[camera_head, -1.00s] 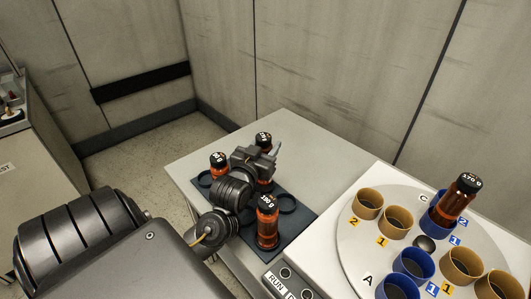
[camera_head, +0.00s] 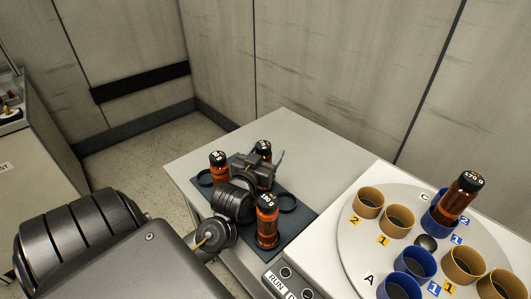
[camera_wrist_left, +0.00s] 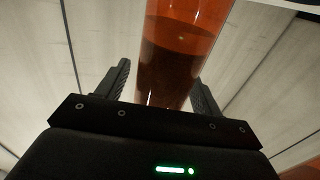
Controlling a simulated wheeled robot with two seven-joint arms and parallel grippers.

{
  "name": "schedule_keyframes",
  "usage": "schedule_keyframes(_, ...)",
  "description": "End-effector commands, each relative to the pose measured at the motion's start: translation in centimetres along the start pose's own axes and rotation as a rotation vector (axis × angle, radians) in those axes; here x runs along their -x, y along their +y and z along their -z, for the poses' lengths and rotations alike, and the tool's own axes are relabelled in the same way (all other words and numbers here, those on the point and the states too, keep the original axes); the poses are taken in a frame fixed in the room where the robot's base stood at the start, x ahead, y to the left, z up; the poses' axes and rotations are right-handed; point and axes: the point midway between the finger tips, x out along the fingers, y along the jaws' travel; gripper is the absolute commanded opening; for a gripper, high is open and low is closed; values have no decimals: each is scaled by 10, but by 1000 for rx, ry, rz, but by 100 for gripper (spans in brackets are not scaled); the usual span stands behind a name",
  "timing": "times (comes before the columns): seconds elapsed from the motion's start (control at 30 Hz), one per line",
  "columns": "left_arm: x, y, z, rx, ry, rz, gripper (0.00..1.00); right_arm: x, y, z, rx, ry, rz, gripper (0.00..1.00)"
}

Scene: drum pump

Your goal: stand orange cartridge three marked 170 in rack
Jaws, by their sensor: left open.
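An orange cartridge with a black cap marked 170 g (camera_head: 458,200) leans in a blue cup on the round plate at the right. The rack (camera_head: 293,224) is a dark board with ring holders on the table. Orange cartridges stand on it at its left (camera_head: 219,166), back (camera_head: 264,151) and front, the front one marked 190 g (camera_head: 267,226). My left gripper (camera_head: 272,160) is low among them. In the left wrist view an orange cartridge (camera_wrist_left: 178,55) stands between its open fingers; which one it is I cannot tell. My right gripper is not in view.
The round plate (camera_head: 357,232) carries several tan and blue cups, most of them empty. The table (camera_head: 285,130) is clear behind the rack. A wall stands behind it.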

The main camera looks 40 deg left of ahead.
Motion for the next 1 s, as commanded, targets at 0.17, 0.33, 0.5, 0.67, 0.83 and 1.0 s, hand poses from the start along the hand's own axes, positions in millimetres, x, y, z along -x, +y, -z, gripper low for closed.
schedule_keyframes(0.17, 5, 0, 2, 2, 0, -1, 66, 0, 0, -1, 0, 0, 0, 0)
schedule_keyframes(0.33, 34, 0, 2, 4, -3, -1, 66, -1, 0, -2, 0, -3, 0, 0)
schedule_keyframes(0.5, 69, 0, 5, 1, -4, 1, 66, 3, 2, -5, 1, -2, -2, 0)
schedule_keyframes(0.67, 86, 0, 5, 1, -3, 1, 66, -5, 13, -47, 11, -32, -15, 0)
schedule_keyframes(0.83, 106, 0, 5, 0, -6, 1, 66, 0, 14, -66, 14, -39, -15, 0)
schedule_keyframes(1.0, 118, 0, 4, 0, -1, 0, 66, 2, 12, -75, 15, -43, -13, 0)
